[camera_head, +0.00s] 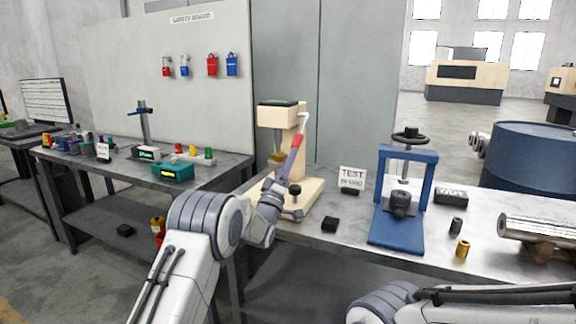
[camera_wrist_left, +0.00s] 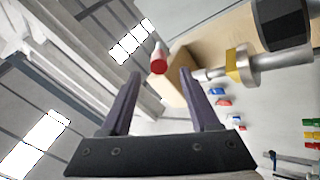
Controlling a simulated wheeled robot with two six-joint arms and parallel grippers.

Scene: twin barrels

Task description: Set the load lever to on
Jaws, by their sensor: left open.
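The load lever has a red grip (camera_head: 298,140) on a pale rod at the right side of a beige press (camera_head: 279,118) on the workbench. The rod reaches the press near its top. My left gripper (camera_head: 289,164) is open just below the red grip, its dark purple fingers pointing up at it. In the left wrist view the round red end of the grip (camera_wrist_left: 159,60) shows between and just beyond the open fingertips (camera_wrist_left: 160,76). I cannot tell whether they touch. No on or off marking is readable. My right gripper is out of view.
A black block (camera_head: 330,224) lies on the bench. Red and blue padlocks hang on the board behind.

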